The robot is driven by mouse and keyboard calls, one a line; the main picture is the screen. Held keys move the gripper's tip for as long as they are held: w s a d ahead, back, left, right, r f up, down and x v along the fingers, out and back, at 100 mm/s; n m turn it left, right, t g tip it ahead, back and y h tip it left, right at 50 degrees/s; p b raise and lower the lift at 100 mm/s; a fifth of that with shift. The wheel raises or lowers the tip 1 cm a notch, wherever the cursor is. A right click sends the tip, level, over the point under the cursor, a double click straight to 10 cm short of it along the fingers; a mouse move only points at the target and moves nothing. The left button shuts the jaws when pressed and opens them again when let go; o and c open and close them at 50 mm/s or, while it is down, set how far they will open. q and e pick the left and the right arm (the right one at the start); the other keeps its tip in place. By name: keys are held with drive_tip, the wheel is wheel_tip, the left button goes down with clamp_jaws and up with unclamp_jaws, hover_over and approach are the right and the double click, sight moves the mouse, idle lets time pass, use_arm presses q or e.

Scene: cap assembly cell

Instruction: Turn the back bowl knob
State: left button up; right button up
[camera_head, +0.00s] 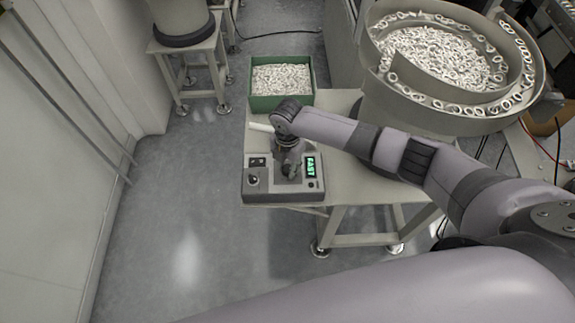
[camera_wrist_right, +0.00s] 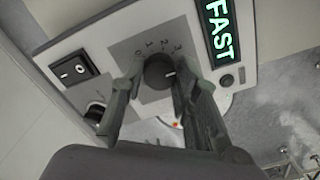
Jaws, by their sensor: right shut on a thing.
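The control box (camera_head: 257,197) stands at the front edge of the table, with a lit green display (camera_head: 310,167) reading FAST. In the right wrist view its round dark knob (camera_wrist_right: 158,70) sits on a grey dial plate marked 0 to 3. My left gripper is not in view.
The box also has a rocker switch (camera_wrist_right: 73,69) and a round button (camera_wrist_right: 95,112). Behind it a green crate (camera_head: 282,103) holds many white rings. A large bowl feeder (camera_head: 440,122) with more rings stands at the right. The floor at the left is clear.

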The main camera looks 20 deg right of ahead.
sight(288, 168)
idle(0.3)
drive_tip(key=o, duration=1.2)
drive_tip(key=shift+c, duration=0.2)
wheel_tip(288, 168, up, 12)
